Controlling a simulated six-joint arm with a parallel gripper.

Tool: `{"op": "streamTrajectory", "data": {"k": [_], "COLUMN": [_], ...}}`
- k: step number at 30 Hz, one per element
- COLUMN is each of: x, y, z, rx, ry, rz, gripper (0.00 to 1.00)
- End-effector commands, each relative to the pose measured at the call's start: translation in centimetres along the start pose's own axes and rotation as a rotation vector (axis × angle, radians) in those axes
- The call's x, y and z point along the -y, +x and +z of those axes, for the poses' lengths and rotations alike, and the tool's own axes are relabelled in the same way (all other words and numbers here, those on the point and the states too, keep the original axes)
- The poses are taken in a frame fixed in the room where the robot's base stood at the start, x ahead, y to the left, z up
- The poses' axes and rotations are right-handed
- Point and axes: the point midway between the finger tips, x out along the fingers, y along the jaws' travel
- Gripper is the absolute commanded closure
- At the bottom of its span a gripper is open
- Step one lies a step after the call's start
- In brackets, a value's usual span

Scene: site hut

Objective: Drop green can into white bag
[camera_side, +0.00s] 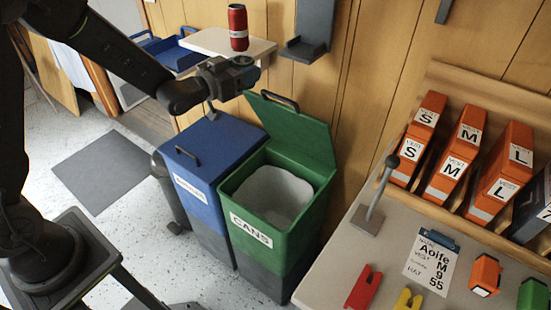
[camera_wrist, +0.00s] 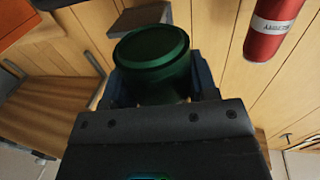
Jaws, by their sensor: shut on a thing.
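My gripper (camera_side: 238,77) is shut on the green can (camera_wrist: 152,48), which sits between both fingers in the wrist view. In the side view only a small dark green part of the can shows at the gripper; the rest is hidden. The white bag (camera_side: 275,189) lines the open green bin (camera_side: 249,232) labelled CANS. My gripper is above and behind the bin's left side, near its raised lid (camera_side: 291,128), and not over the bag's opening. The inside of the bag looks empty from here.
A red can (camera_side: 238,28) stands on a pale wall shelf (camera_side: 213,41) just behind my gripper; it also shows in the wrist view (camera_wrist: 271,28). A shut blue bin (camera_side: 212,148) stands left of the green bin. A table (camera_side: 337,252) with small items is at right.

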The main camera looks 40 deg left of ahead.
Motion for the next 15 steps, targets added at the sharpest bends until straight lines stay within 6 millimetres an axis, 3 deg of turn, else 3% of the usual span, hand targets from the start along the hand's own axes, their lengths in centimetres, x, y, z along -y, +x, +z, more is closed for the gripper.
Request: {"op": "streamTrajectory", "data": {"k": [3, 6, 15], "x": [-1.6, -3.0, -5.0], "y": [-2.3, -3.5, -0.5], "z": [2.9, 5.3, 11.4], "rx": [0.006, 0.002, -0.012], "ry": [-0.007, -0.011, -0.013], "rz": [0.054, 0.115, 0.277], "gripper": [0.72, 0.72, 0.72]}}
